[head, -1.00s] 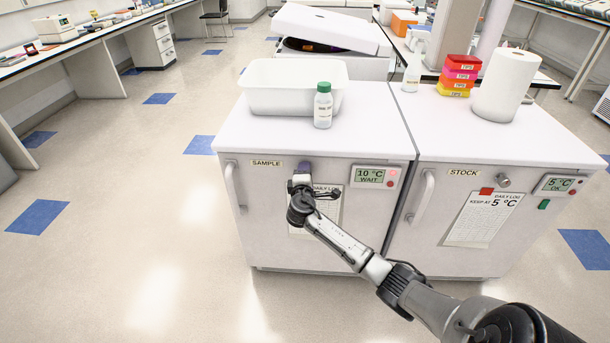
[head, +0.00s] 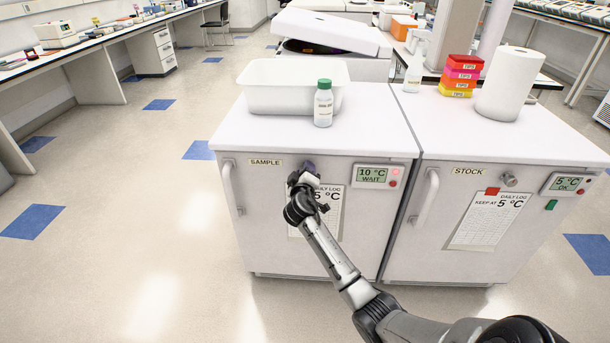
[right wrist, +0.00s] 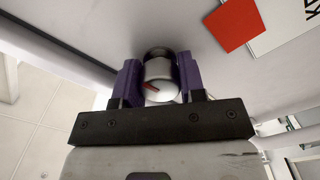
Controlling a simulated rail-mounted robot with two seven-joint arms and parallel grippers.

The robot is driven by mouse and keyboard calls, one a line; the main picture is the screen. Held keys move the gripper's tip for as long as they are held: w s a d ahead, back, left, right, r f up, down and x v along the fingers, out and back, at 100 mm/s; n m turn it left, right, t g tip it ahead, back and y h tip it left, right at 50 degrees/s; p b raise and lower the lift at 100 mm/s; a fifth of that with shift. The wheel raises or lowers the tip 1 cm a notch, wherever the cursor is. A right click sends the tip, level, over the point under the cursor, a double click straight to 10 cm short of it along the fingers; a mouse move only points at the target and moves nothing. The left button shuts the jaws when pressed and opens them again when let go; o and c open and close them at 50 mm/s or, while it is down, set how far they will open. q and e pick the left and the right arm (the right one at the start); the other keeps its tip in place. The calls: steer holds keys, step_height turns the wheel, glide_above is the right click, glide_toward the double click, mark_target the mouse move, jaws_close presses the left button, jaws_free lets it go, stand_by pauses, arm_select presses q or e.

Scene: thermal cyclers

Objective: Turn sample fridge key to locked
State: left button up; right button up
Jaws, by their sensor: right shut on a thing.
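The sample fridge (head: 262,220) is the left of two white units, with a SAMPLE label and a display reading 10 °C WAIT with a red light (head: 394,172). My right gripper (head: 306,167) is at the upper front of its door. In the right wrist view, its two purple fingers (right wrist: 160,82) are shut on the round metal key knob (right wrist: 159,70), one on each side. A red line on the knob's face lies tilted. In the head view the knob is hidden behind the gripper. My left gripper is not in view.
The stock fridge (head: 440,241) stands at the right, with a similar knob (head: 510,179) and a 5 °C OK display. A white tub (head: 268,97) and a green-capped bottle (head: 323,105) stand on the sample fridge. A door handle (head: 232,188) sticks out at the left.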

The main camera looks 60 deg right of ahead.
steer(key=shift+m, duration=0.3)
stand_by(0.4)
steer(key=o, duration=0.9)
steer(key=shift+s+a+r, duration=0.1)
steer(key=shift+s+a, duration=0.05)
steer(key=shift+a, duration=0.25)
steer(key=p+v, duration=0.4)
steer(key=v, duration=0.9)
